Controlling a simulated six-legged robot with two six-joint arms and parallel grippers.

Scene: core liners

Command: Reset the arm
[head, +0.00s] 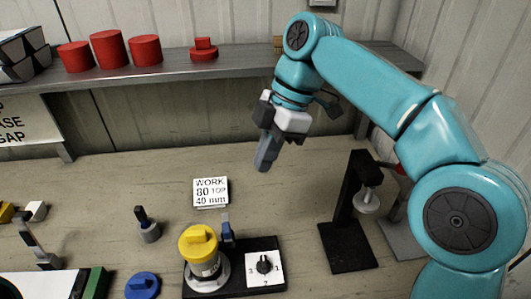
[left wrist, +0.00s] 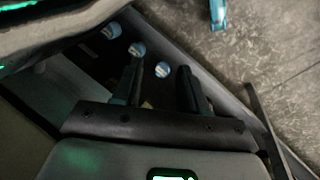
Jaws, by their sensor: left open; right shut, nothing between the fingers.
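My right arm, teal, reaches in from the right of the head view. Its right gripper (head: 264,152) hangs above the workbench (head: 110,190), fingers pointing down, shut with nothing between them. It is behind and to the right of the white card marked "WORK 80 TOP 40 mm" (head: 210,192) and touches nothing that I can see. My left gripper (left wrist: 162,80) shows in the left wrist view, its two dark fingers apart and empty. The left arm does not show in the head view.
A yellow-capped cylinder (head: 199,245) stands beside a dial plate (head: 264,270) on a black base. A black stand (head: 345,215) rises at right, close to my right arm. Red cylinders (head: 110,50) line the back shelf (head: 175,69). A blue knobbed disc (head: 142,285) lies in front.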

